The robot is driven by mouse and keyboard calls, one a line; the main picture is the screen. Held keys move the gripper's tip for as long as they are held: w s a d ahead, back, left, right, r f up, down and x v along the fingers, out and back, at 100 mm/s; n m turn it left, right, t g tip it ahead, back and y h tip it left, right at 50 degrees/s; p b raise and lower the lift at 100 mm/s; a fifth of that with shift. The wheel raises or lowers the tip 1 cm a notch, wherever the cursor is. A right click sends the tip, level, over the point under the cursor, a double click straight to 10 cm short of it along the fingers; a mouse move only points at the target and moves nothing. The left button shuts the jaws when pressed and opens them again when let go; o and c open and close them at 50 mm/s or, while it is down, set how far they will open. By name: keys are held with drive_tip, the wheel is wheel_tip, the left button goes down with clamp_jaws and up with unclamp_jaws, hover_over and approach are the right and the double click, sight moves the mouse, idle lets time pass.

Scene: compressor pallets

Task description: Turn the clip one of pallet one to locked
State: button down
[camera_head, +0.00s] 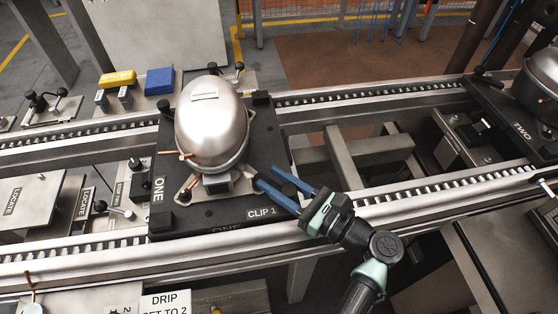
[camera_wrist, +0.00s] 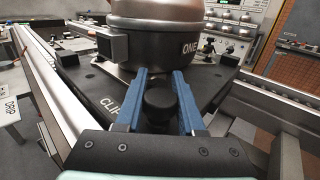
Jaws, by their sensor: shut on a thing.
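Pallet one (camera_head: 185,222) is a dark plate marked ONE on the rails, with a silver dome-topped compressor (camera_head: 211,125) on it. A "CLIP 1" label (camera_head: 262,213) is at its front right corner. My gripper (camera_head: 266,177) reaches in from the right, blue fingers over that corner. In the wrist view my gripper (camera_wrist: 160,76) has its fingers on either side of the black round knob of clip one (camera_wrist: 159,103) and is shut on it. The compressor body is just beyond the fingertips. The clip's lower part is hidden, and I cannot tell its turned position.
Pallet two (camera_head: 510,118) stands on the rails at the right, with a compressor on it. A yellow box (camera_head: 117,78) and a blue box (camera_head: 159,81) lie behind. A DRIP sign (camera_head: 165,303) is at the front.

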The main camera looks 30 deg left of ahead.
drive_tip(key=shift+s+n+g, duration=0.1)
drive_tip(key=shift+n+g, duration=0.4)
drive_tip(key=shift+g, duration=0.3)
drive_tip(key=shift+s+g, duration=0.1)
drive_tip(key=shift+g, duration=0.2)
drive_tip(key=c, duration=0.5)
unclamp_jaws()
drive_tip(key=d, duration=1.3)
drive_tip(key=shift+w+b, duration=0.2)
drive_tip(key=shift+b, duration=0.2)
